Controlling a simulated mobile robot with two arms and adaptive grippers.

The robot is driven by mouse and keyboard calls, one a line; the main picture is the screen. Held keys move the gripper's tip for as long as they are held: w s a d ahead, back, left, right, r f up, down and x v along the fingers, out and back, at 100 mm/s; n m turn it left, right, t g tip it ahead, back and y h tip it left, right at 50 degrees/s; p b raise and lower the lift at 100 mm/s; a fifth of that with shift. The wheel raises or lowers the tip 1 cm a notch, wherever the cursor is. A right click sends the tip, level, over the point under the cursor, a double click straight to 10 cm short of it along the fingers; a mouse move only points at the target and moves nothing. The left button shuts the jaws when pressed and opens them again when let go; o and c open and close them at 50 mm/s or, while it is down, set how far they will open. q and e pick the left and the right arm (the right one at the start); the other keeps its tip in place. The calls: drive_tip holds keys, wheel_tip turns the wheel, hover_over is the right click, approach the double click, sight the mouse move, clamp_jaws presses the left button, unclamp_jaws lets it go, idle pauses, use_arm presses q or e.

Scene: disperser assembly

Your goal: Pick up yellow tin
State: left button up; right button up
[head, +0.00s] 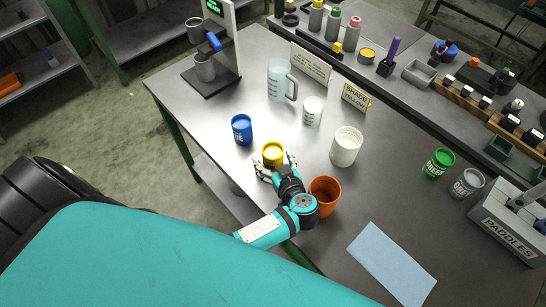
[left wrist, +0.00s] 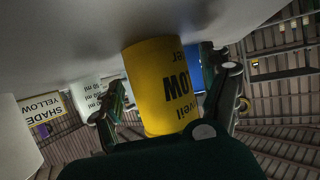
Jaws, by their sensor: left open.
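The yellow tin (head: 272,153) stands on the metal table near its front edge, between the blue tin (head: 242,129) and the orange container. My left gripper (head: 276,166) is open at the near side of the yellow tin, with a finger to either side of it. In the left wrist view the yellow tin (left wrist: 160,85), with upside-down black lettering, fills the middle between the two open fingers (left wrist: 168,100). I cannot tell whether the fingers touch it. My right gripper is not in view.
An orange container (head: 325,196) stands close to the right of my left wrist. A white tub (head: 346,146), a white beaker (head: 312,111) and a clear jug (head: 282,82) stand behind. A blue sheet (head: 392,264) lies front right.

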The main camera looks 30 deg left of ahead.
use_arm(q)
drive_tip(key=c, duration=1.5)
drive_tip(key=shift+o, duration=0.2)
drive_tip(key=shift+r, duration=0.2)
